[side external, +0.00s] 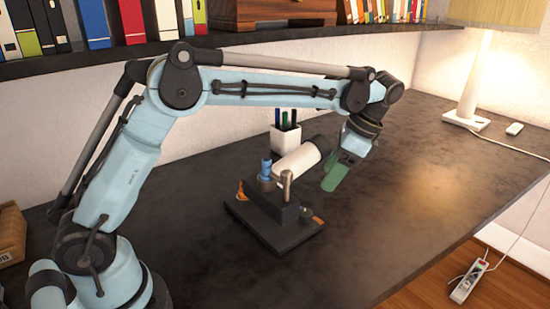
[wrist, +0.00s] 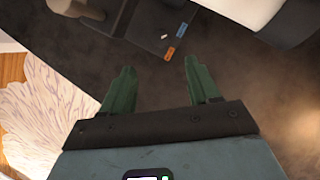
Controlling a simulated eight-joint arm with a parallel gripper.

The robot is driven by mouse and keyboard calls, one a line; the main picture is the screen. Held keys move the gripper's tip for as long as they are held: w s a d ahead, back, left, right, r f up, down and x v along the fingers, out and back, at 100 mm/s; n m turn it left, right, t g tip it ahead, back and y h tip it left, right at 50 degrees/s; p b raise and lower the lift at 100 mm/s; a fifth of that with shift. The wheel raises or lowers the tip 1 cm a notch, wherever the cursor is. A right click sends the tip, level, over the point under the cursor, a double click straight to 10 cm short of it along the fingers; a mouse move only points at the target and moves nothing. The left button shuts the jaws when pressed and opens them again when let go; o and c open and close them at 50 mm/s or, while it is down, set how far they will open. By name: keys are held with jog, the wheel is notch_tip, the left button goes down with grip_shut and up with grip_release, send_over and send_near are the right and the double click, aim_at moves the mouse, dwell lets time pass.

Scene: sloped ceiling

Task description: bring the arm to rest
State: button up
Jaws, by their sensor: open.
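My gripper (side external: 333,180) is at the end of my light blue arm, above the dark desk (side external: 420,200). Its green fingers point down, just right of a white cylinder. In the wrist view my gripper (wrist: 158,85) shows two green fingers spread apart with nothing between them. My arm is raised and bent, reaching over the desk from the left.
A black device (side external: 275,225) with a white cylinder (side external: 297,160) stands on the desk, close to my gripper. A white pen cup (side external: 286,138) is behind it. A lamp (side external: 472,80) stands at the back right. The desk's right part is clear; its edge drops to a wooden floor.

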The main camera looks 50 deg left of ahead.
jog(key=a+n+h, duration=0.1)
jog(key=n, duration=0.2)
jog(key=w+a+n+h, duration=0.1)
jog(key=n, duration=0.2)
jog(key=a+n+g, duration=0.1)
jog(key=n, duration=0.1)
jog(key=shift+w+a+n+h, duration=0.2)
jog(key=shift+n+h, duration=0.2)
jog(key=shift+d, duration=0.1)
jog(key=shift+s+d+f+m+t+y, duration=0.2)
jog(key=shift+s+f+m+y, duration=0.3)
jog(key=shift+f+m, duration=0.7)
jog(key=shift+s+d+f+m+t+y, duration=0.15)
jog(key=shift+s+d+f+m+y, duration=0.25)
jog(key=shift+m, duration=1.35)
jog(key=shift+s+d+f+m+t+y, duration=0.15)
jog(key=shift+s+f+m+y, duration=0.4)
jog(key=shift+f+m, duration=0.7)
jog(key=shift+r, duration=0.25)
